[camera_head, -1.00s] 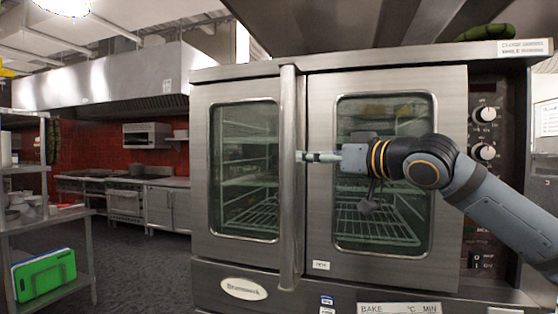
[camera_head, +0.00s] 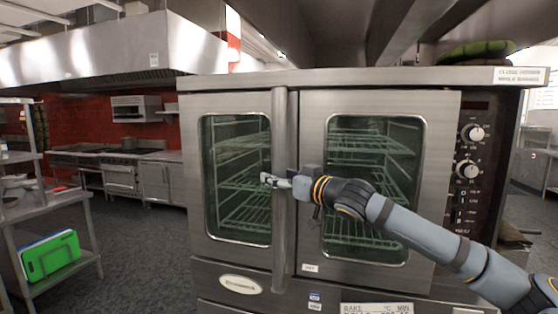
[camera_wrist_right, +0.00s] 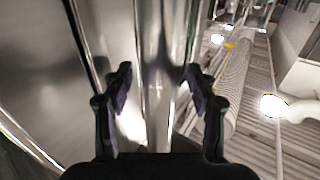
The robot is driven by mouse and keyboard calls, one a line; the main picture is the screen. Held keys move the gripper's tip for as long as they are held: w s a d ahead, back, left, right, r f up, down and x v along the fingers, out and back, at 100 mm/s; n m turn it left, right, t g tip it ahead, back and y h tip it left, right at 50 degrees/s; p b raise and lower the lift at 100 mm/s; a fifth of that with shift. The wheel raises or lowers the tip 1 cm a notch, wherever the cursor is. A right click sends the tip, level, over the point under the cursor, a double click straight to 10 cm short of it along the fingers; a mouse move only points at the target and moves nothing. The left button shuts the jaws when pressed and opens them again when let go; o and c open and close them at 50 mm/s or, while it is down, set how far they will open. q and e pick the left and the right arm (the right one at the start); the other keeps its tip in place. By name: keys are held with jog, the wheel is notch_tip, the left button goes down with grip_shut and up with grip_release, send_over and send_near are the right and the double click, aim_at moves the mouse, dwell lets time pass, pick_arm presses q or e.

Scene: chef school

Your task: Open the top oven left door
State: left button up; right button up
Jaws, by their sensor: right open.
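The top oven's left door (camera_head: 194,180) is a steel door with a tall window and looks closed. A long vertical handle (camera_head: 280,250) runs along its right edge. My right gripper (camera_head: 268,181) is at mid-height of this handle, its fingertips reaching just to the left of it. In the right wrist view the open fingers (camera_wrist_right: 157,80) stand on either side of a shiny steel bar, the handle (camera_wrist_right: 155,40); contact cannot be told. My left gripper is out of view.
The oven's right door (camera_head: 440,150) is closed behind my right arm. The control panel (camera_head: 470,160) is at the right. A metal shelf rack (camera_head: 60,200) with a green board (camera_head: 50,256) stands at left. Floor (camera_head: 140,250) between rack and oven is clear.

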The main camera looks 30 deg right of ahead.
jog(key=shift+a, duration=0.1)
jog(key=shift+w, duration=0.1)
grip_shut()
dwell(0.3)
